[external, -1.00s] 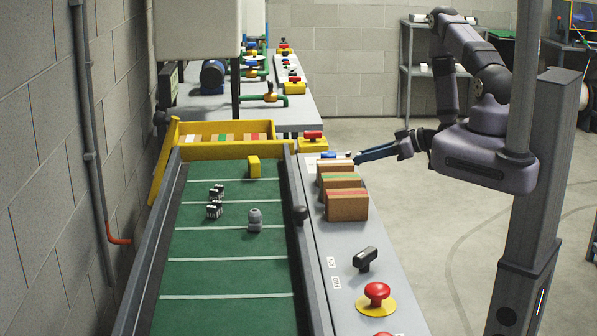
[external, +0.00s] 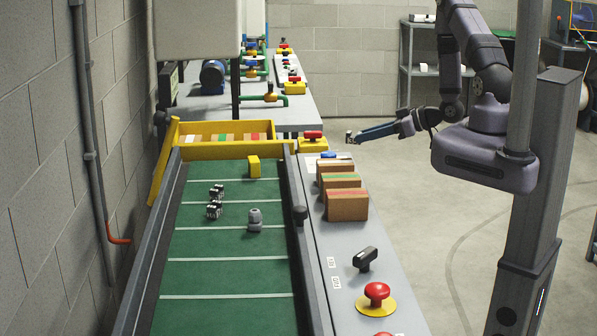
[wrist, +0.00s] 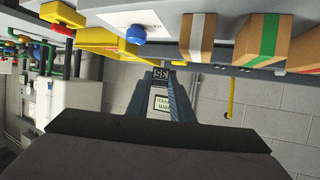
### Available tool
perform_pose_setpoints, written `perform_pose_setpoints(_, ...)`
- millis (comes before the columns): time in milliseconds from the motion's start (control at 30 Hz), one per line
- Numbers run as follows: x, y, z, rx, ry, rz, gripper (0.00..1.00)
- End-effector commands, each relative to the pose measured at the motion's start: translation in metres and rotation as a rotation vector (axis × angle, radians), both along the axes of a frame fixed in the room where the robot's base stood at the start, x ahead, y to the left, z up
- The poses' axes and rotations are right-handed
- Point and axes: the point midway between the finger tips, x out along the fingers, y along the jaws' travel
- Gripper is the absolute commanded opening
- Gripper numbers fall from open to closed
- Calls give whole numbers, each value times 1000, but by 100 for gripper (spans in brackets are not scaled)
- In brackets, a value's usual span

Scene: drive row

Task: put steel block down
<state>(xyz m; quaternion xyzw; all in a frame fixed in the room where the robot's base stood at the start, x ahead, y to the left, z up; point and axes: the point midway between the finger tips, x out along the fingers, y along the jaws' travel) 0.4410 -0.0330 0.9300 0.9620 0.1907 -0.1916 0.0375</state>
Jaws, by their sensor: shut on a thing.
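My gripper (external: 352,136) is shut on a small steel block (external: 350,139) at its fingertips. It holds the block up in the air, beyond and above the cardboard boxes on the grey ledge. In the wrist view the dark block (wrist: 160,74), with pale characters on its face, sits between the tips of the blue-grey fingers. A framed pale label (wrist: 161,103) shows between the fingers, nearer the camera. The block touches no surface that I can see.
The green conveyor (external: 228,276) carries two black-and-white blocks (external: 215,200), a grey fitting (external: 255,220) and a yellow block (external: 254,166). Cardboard boxes (external: 347,207), a blue knob (external: 328,154) and a red button (external: 377,291) line the grey ledge. A yellow tray (external: 228,152) spans the conveyor's far end.

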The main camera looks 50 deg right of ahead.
Motion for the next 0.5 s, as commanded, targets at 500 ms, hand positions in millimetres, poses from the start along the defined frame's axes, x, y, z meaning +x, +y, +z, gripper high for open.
perform_pose_setpoints(500, 118, -54, -17, -5, -14, -152, 0)
